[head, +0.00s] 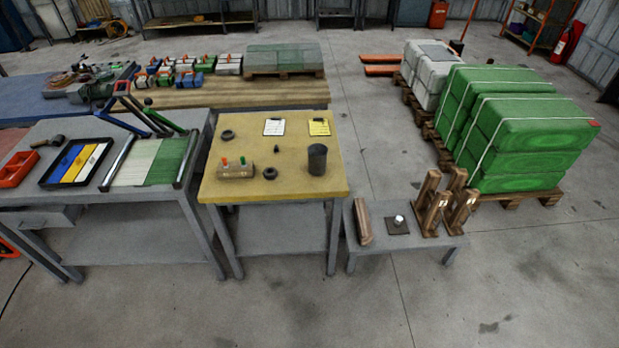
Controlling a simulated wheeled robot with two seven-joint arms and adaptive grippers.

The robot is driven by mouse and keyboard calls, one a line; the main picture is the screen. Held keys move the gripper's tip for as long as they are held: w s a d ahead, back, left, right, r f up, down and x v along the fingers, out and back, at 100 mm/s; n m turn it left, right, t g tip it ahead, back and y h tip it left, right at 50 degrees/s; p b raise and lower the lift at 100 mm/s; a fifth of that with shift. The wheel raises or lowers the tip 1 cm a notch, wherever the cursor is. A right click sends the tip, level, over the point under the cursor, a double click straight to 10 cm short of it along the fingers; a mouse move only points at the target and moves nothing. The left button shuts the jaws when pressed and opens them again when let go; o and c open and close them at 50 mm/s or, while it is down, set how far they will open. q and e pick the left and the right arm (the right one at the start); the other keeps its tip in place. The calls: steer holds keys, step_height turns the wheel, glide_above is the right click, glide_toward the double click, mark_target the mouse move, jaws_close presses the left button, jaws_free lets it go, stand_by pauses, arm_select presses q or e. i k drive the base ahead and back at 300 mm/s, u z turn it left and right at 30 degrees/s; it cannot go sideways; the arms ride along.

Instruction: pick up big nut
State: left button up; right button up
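Two dark ring-shaped pieces lie on the yellow-topped table (240,190). One dark ring (227,134) lies near the back left of the top, and the other dark ring (270,173) lies near the middle front. Either could be the big nut; they are too small to tell which. A small dark upright piece (276,149) stands between them, towards the back. Neither of my grippers shows in the head view.
A dark cylinder (317,159) and a block with red and green pegs (236,171) stand on the yellow top near the rings. A grey bench (120,215) stands left, a low table (385,243) right. The front floor is clear.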

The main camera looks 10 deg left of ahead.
mark_target(272, 170)
steer(key=z, duration=0.25)
steer(key=k, duration=0.5)
steer(key=u, duration=0.9)
steer(key=i, duration=1.4)
steer(key=u, duration=0.45)
steer(key=k, duration=1.25)
steer(key=u, duration=0.95)
steer(key=i, duration=0.95)
steer(key=u, duration=0.15)
